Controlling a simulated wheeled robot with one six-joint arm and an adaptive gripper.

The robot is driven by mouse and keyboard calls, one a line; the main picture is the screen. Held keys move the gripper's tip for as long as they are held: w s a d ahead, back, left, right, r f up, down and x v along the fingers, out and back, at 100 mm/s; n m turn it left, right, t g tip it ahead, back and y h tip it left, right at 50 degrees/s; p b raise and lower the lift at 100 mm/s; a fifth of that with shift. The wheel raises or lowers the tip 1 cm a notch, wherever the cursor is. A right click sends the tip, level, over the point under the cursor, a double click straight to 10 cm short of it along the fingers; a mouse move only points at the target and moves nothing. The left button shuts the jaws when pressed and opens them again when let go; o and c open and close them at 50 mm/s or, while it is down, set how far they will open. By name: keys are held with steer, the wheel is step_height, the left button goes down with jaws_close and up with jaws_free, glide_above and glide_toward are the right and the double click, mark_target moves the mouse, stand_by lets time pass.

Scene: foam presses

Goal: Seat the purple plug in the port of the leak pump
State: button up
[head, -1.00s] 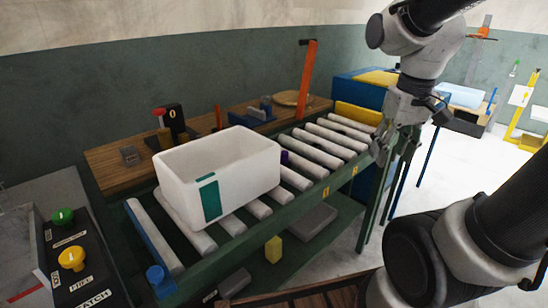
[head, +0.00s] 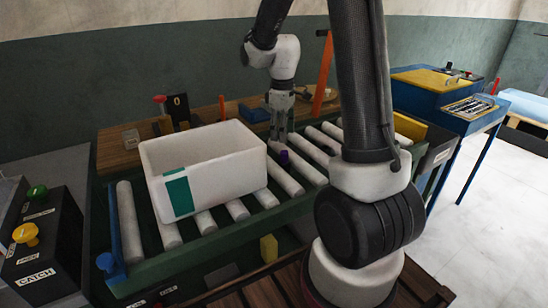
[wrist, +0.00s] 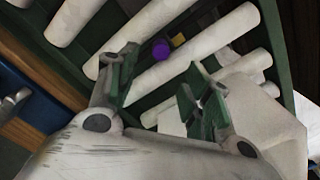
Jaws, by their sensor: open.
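The small purple plug (head: 284,158) stands among the conveyor rollers, just right of the white crate. It also shows in the wrist view (wrist: 161,49) as a round purple top, beyond the fingertips. My gripper (head: 280,138) is open and empty, above and close to the plug; in the wrist view its green-padded fingers (wrist: 157,85) are apart with nothing between them. A black unit marked "0" (head: 179,107) with a red-topped lever (head: 160,100) stands on the wooden bench. I cannot tell whether it is the leak pump, and no port shows clearly.
The white crate (head: 225,172) with a green patch sits on the rollers close left of my gripper. A blue block (head: 254,115) and an orange post (head: 323,75) stand behind. Green and yellow buttons (head: 26,234) are at the left.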

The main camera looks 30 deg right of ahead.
mark_target(284, 152)
steer(key=shift+w+n, duration=0.15)
steer(key=shift+n, duration=0.35)
steer(key=shift+f, duration=0.15)
steer(key=f, duration=0.7)
steer(key=shift+s+d+f, duration=0.25)
steer(key=shift+d, duration=0.05)
steer(key=shift+c, duration=0.2)
jaws_close()
